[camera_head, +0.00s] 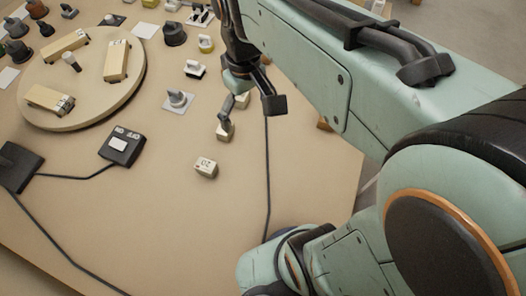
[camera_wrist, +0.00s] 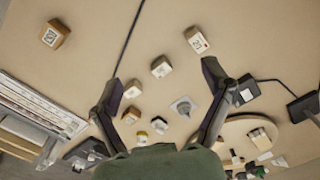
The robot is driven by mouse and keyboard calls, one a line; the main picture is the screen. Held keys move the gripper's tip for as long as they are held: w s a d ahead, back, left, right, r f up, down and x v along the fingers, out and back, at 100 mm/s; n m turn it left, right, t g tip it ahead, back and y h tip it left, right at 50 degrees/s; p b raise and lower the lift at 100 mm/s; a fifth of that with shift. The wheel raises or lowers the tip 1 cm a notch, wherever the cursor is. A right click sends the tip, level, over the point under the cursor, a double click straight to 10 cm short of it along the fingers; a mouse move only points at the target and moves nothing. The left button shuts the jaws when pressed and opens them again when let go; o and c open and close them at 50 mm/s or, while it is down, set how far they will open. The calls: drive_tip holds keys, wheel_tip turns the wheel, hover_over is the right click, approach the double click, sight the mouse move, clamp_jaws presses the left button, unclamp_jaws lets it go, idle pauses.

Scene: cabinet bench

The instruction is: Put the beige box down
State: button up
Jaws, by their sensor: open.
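Several small beige boxes lie on the bench, and I cannot tell which one the task means. One beige box with dark marks on top (camera_head: 205,167) sits alone on clear bench; it seems to be the one at upper right in the wrist view (camera_wrist: 197,40). A second beige box (camera_head: 225,132) is partly covered by a finger; in the wrist view a beige box (camera_wrist: 161,67) appears between the fingertips, below them. A third box (camera_wrist: 132,88) is near the left finger. My gripper (camera_head: 249,107) is open and empty above the bench, its fingers wide apart (camera_wrist: 162,78).
A round wooden platter (camera_head: 84,104) with several beige blocks is at left. A black device (camera_head: 122,146) with a cable lies before it. A grey-white fixture (camera_head: 178,100) and small parts stand behind. A brown box (camera_wrist: 55,34) lies apart. The front bench is mostly clear.

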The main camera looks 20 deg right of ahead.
drive_tip(key=s+a+f+m, duration=0.2)
drive_tip(key=s, duration=1)
drive_tip(key=shift+s+m+y, duration=0.3)
drive_tip(key=shift+f, duration=0.1)
idle(2.6)
